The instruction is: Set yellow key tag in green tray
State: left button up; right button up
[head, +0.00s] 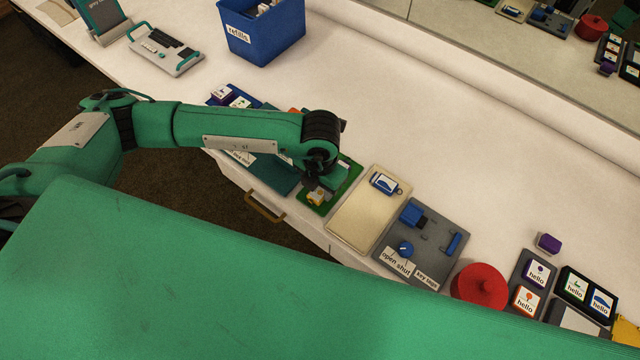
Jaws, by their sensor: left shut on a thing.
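The yellow key tag (316,198) shows just under my left gripper (318,188), at the near part of the green tray (350,172). The gripper points down over the tray and is shut on the tag. The gripper and wrist hide part of the tag and tray, so I cannot tell whether the tag touches the tray floor. My right gripper is out of view.
A beige tray (352,218) with a blue tag (385,183) lies right of the green tray. Beyond it are a grey board (436,262) with a blue knob and a red round pot (479,287). A blue bin (264,38) stands behind. The counter's back middle is clear.

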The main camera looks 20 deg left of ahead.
pick_arm(q)
jog(key=o, duration=1.1)
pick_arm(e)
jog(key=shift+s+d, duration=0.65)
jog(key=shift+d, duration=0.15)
pick_arm(q)
jog(key=shift+r, duration=0.6)
notch_tip(320, 180, up, 13)
jog(key=shift+f+b, duration=0.15)
jog(key=shift+b, duration=0.8)
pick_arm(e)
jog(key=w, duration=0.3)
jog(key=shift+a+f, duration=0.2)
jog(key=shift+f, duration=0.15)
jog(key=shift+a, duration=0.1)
